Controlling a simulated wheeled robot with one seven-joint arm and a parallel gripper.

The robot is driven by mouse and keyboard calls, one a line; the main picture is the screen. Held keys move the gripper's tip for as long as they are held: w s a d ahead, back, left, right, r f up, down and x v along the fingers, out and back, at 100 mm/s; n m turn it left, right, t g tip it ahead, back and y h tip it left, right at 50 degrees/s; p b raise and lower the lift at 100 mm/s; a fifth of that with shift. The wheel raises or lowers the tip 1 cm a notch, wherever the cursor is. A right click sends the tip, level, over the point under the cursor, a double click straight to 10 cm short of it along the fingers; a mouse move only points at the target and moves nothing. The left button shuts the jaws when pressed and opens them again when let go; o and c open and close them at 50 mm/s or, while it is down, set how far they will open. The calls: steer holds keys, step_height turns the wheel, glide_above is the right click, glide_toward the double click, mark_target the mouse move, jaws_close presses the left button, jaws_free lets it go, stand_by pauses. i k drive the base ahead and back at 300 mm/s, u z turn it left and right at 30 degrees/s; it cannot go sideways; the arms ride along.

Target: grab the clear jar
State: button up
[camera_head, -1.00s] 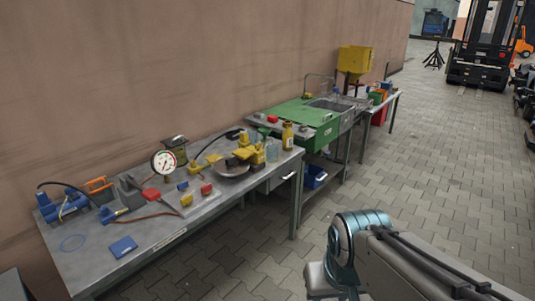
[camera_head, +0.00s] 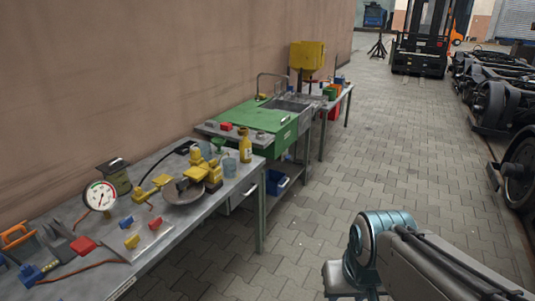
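The clear jar (camera_head: 230,165) looks like a small, pale, see-through vessel. It stands upright near the right end of the grey metal workbench (camera_head: 149,274), in front of and a little left of a yellow bottle (camera_head: 245,147). A yellow tool on a round dark dish (camera_head: 184,191) is just left of it. My arm shows at the lower right, over the paving and well apart from the jar. My gripper is out of the picture.
A green-topped sink bench (camera_head: 262,119) stands beyond the workbench, with a yellow hopper (camera_head: 307,55) behind. A blue bin (camera_head: 277,182) sits below. Open paving (camera_head: 400,150) lies right of the benches. A forklift (camera_head: 421,45) and bogies (camera_head: 492,90) are farther off.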

mark_target(229, 164)
steer(key=z, duration=0.45)
steer(key=i, duration=3)
steer(key=u, duration=1.6)
steer(key=i, duration=0.6)
steer(key=u, duration=0.4)
